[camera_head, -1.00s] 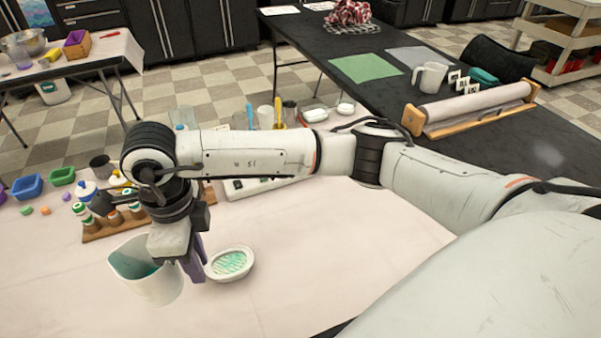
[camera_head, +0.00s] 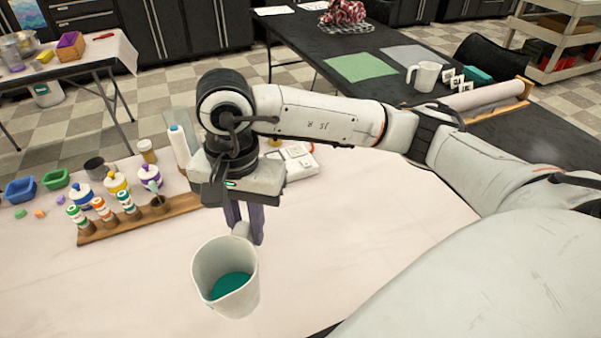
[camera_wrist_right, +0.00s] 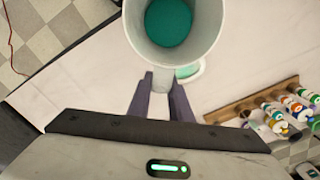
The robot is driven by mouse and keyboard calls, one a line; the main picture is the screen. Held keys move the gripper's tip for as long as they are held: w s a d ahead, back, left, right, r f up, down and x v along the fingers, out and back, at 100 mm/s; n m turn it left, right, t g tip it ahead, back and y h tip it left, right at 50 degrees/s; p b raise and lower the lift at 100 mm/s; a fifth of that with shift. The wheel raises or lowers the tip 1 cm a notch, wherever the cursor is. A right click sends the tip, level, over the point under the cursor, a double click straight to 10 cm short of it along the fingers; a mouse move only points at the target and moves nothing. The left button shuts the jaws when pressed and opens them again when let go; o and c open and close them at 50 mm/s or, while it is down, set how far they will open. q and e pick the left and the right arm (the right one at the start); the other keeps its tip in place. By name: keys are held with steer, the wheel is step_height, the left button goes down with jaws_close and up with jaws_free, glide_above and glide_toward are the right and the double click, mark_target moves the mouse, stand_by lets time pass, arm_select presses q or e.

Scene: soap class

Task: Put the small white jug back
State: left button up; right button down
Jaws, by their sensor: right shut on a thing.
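The small white jug (camera_head: 205,272) is in my right gripper (camera_head: 245,232), whose purple fingers are shut on its handle. It is held above the pale table, nearly upright, with teal liquid inside. In the right wrist view the jug (camera_wrist_right: 215,25) is at the top, its handle between my right fingertips (camera_wrist_right: 162,82). An oval white dish with teal content (camera_wrist_right: 197,73) lies below the jug on the table; in the head view it is hidden. My left gripper is not in view.
A wooden rack (camera_head: 105,235) with several small bottles stands at the left, near blue (camera_head: 20,190) and green (camera_head: 55,179) trays. A white device (camera_head: 295,160) is behind my arm. A white mug (camera_head: 425,76) stands on the black table. The pale table's front right is clear.

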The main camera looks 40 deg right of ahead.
steer(key=w+d+f+n+b, duration=0.15)
steer(key=w+d+n, duration=0.25)
steer(key=n, duration=0.9)
steer(key=w+d+f+n, duration=0.2)
steer(key=w+d+n, duration=0.25)
steer(key=n, duration=0.75)
step_height(320, 180, down, 10)
steer(key=shift+s+d+r, duration=0.1)
steer(key=shift+s+r, duration=0.05)
steer(key=shift+r, duration=0.05)
